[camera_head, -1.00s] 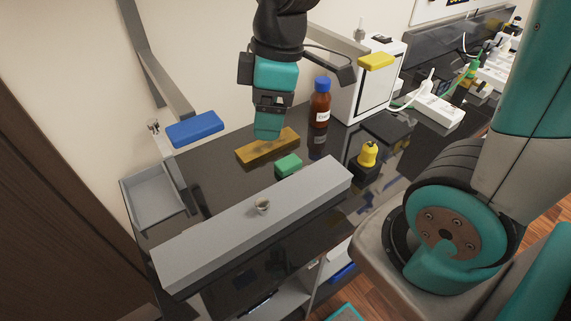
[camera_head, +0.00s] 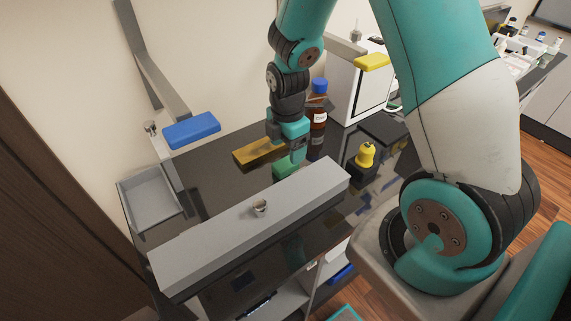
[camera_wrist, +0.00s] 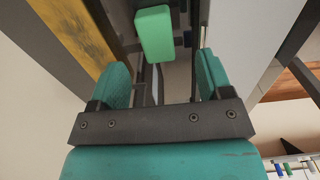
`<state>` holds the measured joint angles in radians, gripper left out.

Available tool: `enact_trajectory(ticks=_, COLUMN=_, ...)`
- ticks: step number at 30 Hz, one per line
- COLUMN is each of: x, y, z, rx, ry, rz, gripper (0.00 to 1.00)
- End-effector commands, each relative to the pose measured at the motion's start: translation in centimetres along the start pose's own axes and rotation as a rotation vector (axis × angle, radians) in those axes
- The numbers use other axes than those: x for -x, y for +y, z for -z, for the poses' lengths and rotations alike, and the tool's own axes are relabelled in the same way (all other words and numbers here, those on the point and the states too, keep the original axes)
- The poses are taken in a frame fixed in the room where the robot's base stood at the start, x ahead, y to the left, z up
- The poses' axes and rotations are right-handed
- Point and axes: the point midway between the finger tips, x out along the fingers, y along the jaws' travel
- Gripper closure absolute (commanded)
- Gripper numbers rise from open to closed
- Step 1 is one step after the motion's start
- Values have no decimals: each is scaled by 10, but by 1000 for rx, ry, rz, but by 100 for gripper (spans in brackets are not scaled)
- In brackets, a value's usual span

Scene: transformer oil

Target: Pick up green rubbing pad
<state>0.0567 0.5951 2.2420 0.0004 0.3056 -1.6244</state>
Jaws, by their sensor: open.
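The green rubbing pad (camera_head: 283,168) is a small green block lying on the dark bench top, just behind the long grey bar. My gripper (camera_head: 295,153) is directly above and slightly behind the pad, pointing down. In the wrist view the pad (camera_wrist: 154,33) lies beyond the two teal fingers, near the top middle, between their lines. My gripper (camera_wrist: 162,78) is open and empty in that view. I cannot tell from the head view how large the gap to the pad is.
A yellow-brown block (camera_head: 256,152) lies just left of my gripper. A brown bottle with a blue cap (camera_head: 317,115) stands close behind it. A long grey bar (camera_head: 220,232) runs along the front. A yellow-topped item (camera_head: 365,155) stands to the right.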

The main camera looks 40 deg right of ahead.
Motion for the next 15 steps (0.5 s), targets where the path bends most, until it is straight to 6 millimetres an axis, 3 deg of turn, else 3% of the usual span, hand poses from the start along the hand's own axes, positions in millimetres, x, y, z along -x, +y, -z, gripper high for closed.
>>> enact_trajectory(ticks=8, x=-19, y=1, z=1, rx=0, ry=1, rz=2, gripper=28)
enact_trajectory(ticks=15, x=-51, y=4, z=2, rx=0, ry=1, rz=3, gripper=28)
